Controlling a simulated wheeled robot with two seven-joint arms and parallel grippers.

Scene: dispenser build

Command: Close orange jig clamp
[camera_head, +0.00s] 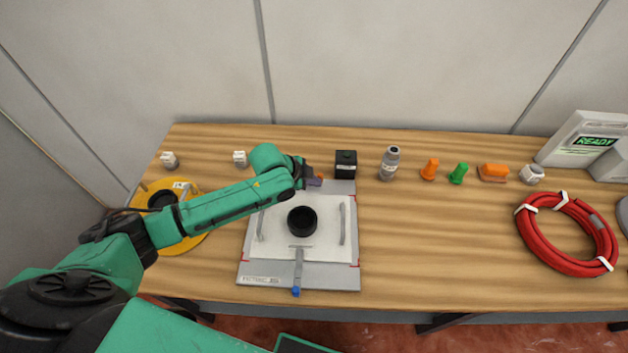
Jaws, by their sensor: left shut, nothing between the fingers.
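A grey jig plate (258,268) lies on the table with a white inner panel and a black round cup (301,221) at its middle. A small orange part, which looks like the orange clamp (320,176), shows at the jig's back edge, mostly hidden by my left gripper. My left gripper (315,181) is shut and empty, right at this orange part; I cannot tell if they touch. A lever with a blue tip (296,291) is at the jig's front edge. My right gripper is not in view.
A black box (345,165) stands just right of my left gripper, with a grey bottle (389,163) beyond. Orange and green pieces (458,173) line the back. A red hose coil (567,268) lies right; a yellow disc (190,243) lies under my left arm.

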